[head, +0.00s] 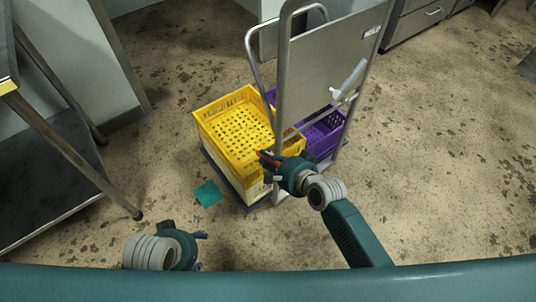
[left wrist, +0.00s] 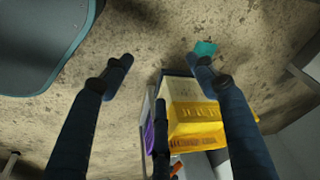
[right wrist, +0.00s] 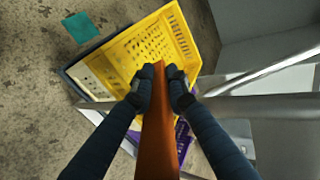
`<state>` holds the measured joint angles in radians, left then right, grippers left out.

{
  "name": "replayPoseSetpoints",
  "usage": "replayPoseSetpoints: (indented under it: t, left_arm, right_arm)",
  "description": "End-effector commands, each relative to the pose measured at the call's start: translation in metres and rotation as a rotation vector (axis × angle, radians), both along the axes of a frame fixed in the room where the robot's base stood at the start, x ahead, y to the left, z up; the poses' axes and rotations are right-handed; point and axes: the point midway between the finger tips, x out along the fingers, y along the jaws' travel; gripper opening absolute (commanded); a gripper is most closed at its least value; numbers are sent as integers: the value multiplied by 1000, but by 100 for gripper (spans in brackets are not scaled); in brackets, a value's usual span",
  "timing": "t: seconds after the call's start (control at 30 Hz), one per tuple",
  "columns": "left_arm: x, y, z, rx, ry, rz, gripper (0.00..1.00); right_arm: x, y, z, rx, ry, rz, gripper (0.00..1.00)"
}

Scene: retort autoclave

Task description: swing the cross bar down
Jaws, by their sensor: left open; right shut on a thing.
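An orange bar (right wrist: 158,130), which looks like the cross bar, runs up from the bottom of the right wrist view. My right gripper (right wrist: 160,82) is shut on it, with one finger on each side. In the head view my right gripper (head: 268,160) is at the trolley's near upright, beside the yellow crate, and only a small orange piece of the bar shows. My left gripper (head: 202,250) is low at the left, away from the trolley. In the left wrist view the left gripper (left wrist: 162,62) is open and empty, its fingers wide apart.
The trolley (head: 283,80) has a metal frame and a sign panel (head: 325,60). A yellow crate (head: 205,125) and a purple crate (head: 325,135) stand on it. A teal patch (head: 208,194) lies on the floor. A metal table (head: 70,150) stands left. Floor at the right is clear.

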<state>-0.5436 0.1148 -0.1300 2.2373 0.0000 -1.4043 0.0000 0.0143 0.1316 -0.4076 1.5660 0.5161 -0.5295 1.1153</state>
Motion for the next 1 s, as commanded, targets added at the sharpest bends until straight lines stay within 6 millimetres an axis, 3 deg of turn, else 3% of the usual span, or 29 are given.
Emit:
replayPoseSetpoints:
  t: [0.2, 0.5, 0.73, 1.0]
  left_arm:
    - [-1, -2, -50, 1, 30, -4, 58]
    - [-12, -1, -103, 3, 57, -9, 58]
    - [-20, 0, -127, 4, 68, -12, 58]
    - [-25, 1, -137, 4, 73, -14, 58]
  right_arm:
    - [-4, -1, -3, -26, 42, 2, 0]
    - [-3, 0, -2, -46, 69, 2, 0]
    - [-3, 0, -3, -56, 82, 3, 0]
    - [-3, 0, -4, -61, 88, 3, 0]
